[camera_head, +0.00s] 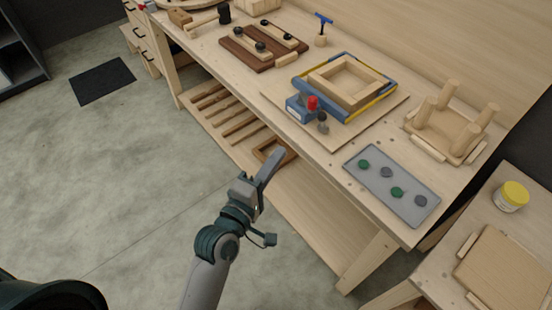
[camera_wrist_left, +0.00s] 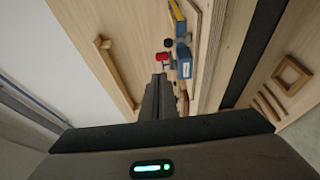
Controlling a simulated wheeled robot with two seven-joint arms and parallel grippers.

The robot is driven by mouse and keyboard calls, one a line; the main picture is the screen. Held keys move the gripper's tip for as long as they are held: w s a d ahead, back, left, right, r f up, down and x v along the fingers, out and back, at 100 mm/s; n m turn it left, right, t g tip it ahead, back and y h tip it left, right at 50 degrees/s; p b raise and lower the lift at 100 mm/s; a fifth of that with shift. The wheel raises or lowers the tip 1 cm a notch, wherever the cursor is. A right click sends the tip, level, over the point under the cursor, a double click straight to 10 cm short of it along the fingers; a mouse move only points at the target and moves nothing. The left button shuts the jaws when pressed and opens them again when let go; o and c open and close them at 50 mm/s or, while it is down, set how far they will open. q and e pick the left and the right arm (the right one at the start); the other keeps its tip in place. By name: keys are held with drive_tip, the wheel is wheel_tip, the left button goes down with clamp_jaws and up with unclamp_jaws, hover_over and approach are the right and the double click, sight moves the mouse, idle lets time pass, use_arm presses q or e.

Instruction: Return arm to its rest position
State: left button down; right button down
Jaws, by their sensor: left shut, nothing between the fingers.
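My left arm comes in from the bottom of the head view. Its gripper (camera_head: 271,167) is shut and empty, in the air in front of the workbench's (camera_head: 334,172) front edge. The shut fingers also show in the left wrist view (camera_wrist_left: 160,88), pointing toward the bench. Nothing touches the fingertips in either view. My right gripper does not show in these frames.
On the bench stand a blue clamp with a red knob (camera_head: 312,103), a wooden frame (camera_head: 347,82), an upturned stool (camera_head: 451,124) and a grey tray (camera_head: 392,185) with several discs. A side table with a yellow-lidded jar (camera_head: 511,196) stands at right. Open floor (camera_head: 130,170) lies left.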

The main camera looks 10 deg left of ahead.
use_arm(q)
drive_tip(key=shift+f, duration=0.1)
idle(0.4)
wheel_tip(320, 180, down, 24)
drive_tip(key=s+r+m+g+y, duration=0.1)
drive_tip(key=m+g+y, duration=0.1)
drive_tip(key=m+g, duration=0.2)
drive_tip(key=s+a+f+m+g+y+b, duration=0.15)
drive_tip(key=s+f, duration=0.25)
drive_tip(key=f, duration=0.6)
drive_tip(key=s+a+f+m+g+h, duration=0.1)
drive_tip(key=s+a+f+m+g, duration=0.2)
drive_tip(key=f, duration=0.6)
drive_tip(key=s+a+f+m+g+y, duration=0.1)
drive_tip(key=s+a+f+m+g, duration=0.2)
drive_tip(key=s+f, duration=0.8)
drive_tip(key=s+a+f+m+g+y, duration=0.2)
drive_tip(key=s+a+f, duration=0.4)
drive_tip(key=s+f, duration=0.5)
drive_tip(key=s+a+f+m+g, duration=0.1)
drive_tip(key=s+a, duration=0.1)
drive_tip(key=s, duration=0.5)
drive_tip(key=s+a+f+m+g, duration=0.1)
drive_tip(key=s+a+f+m, duration=0.1)
drive_tip(key=s, duration=0.5)
drive_tip(key=shift+a+y+b, duration=0.35)
drive_tip(key=shift+a+b, duration=0.05)
drive_tip(key=shift+a, duration=0.1)
drive_tip(key=shift+d+g, duration=0.1)
drive_tip(key=shift+g, duration=0.15)
